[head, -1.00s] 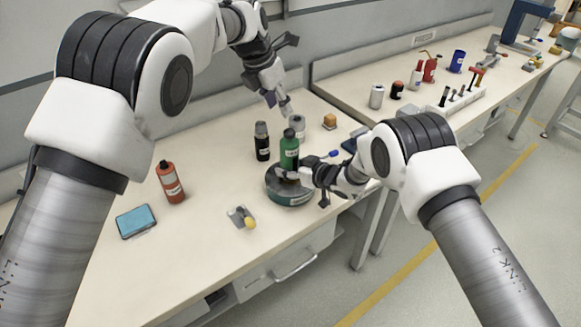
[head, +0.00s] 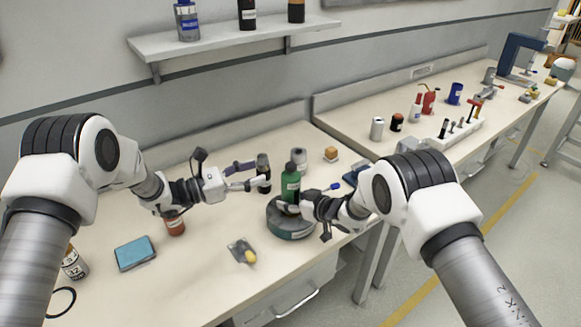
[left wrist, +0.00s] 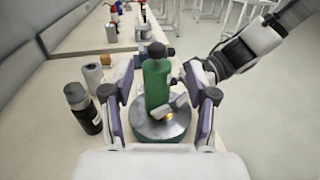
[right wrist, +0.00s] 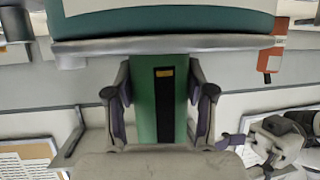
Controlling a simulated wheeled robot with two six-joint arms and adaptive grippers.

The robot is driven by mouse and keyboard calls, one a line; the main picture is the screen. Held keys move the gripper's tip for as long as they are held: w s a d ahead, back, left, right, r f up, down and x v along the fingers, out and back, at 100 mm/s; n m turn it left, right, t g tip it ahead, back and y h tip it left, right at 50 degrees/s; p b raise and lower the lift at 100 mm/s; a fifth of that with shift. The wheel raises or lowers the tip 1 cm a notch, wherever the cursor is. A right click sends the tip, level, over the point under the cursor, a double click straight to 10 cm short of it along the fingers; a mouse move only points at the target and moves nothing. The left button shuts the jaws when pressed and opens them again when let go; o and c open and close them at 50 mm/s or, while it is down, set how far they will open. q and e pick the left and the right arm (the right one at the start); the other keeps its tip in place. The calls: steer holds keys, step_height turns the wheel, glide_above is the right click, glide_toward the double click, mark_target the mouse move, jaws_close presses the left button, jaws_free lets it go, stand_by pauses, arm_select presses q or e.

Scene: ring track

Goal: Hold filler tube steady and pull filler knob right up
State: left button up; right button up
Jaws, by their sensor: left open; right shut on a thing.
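The filler tube (head: 291,186) is a green upright cylinder standing on a dark round base (head: 290,231). In the left wrist view the tube appears ahead, between the open fingers (left wrist: 158,108).
A black bottle (head: 264,170) and a grey can (head: 299,160) stand close behind the tube. An orange bottle (head: 175,224), a blue box (head: 135,253) and a small grey item with a yellow end (head: 243,251) are to the left. A shelf (head: 230,35) hangs above.

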mark_target(286, 168)
arm_select(q)
steer(key=shift+n, duration=0.3)
steer(key=x, duration=0.3)
steer(key=f+x, duration=0.1)
steer(key=x, duration=0.3)
steer(key=f+x, duration=0.1)
steer(key=x, duration=0.3)
steer(key=shift+w+a+f, duration=0.1)
steer(key=shift+w, duration=0.1)
